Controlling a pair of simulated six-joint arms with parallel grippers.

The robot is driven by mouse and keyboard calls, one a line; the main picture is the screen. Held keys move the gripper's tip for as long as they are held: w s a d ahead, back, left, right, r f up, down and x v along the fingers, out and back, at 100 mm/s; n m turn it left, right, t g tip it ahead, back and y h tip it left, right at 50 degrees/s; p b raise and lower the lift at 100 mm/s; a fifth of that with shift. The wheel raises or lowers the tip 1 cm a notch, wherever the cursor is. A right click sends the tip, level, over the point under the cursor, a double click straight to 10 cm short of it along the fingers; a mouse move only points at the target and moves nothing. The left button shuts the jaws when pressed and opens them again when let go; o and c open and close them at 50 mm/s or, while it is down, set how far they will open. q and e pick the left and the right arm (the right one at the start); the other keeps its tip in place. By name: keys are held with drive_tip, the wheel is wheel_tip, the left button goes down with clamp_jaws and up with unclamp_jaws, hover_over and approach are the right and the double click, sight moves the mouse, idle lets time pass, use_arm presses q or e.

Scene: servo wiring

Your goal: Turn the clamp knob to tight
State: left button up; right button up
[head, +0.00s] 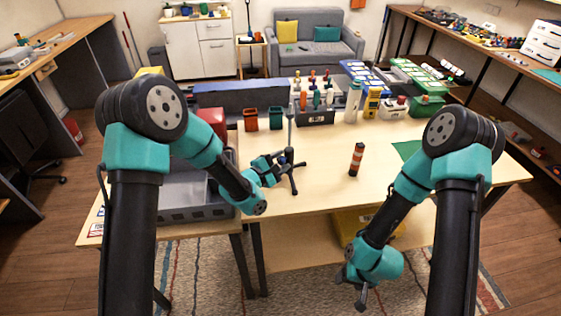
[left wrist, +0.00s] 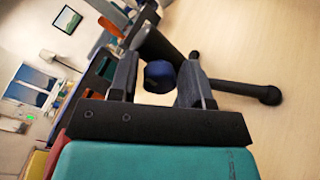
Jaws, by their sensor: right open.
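A black stand (head: 291,130) with a thin upright pole and splayed legs stands on the light wooden table. Its blue clamp knob (left wrist: 159,75) shows in the left wrist view between the two fingers of my left gripper (left wrist: 160,84). A small gap shows on the knob's left side; I cannot tell if the right finger touches it. In the head view my left gripper (head: 278,166) is at the stand's left side, and the knob is small and partly hidden there. My right gripper (head: 354,288) is open and empty, low in front of the table's front edge.
A red-and-black striped cylinder (head: 356,159) stands right of the stand. Behind are a red bin (head: 251,119), a green bin (head: 276,118) and a black tool holder (head: 316,117). The table's front middle is clear.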

use_arm(q)
drive_tip(key=c, duration=0.6)
drive_tip(key=shift+c, duration=0.2)
drive_tip(key=shift+m, duration=0.5)
drive_tip(key=m, duration=0.3)
drive_tip(key=shift+m, duration=0.3)
drive_tip(key=m, duration=0.9)
drive_tip(key=shift+f, duration=0.1)
drive_tip(key=m, duration=0.4)
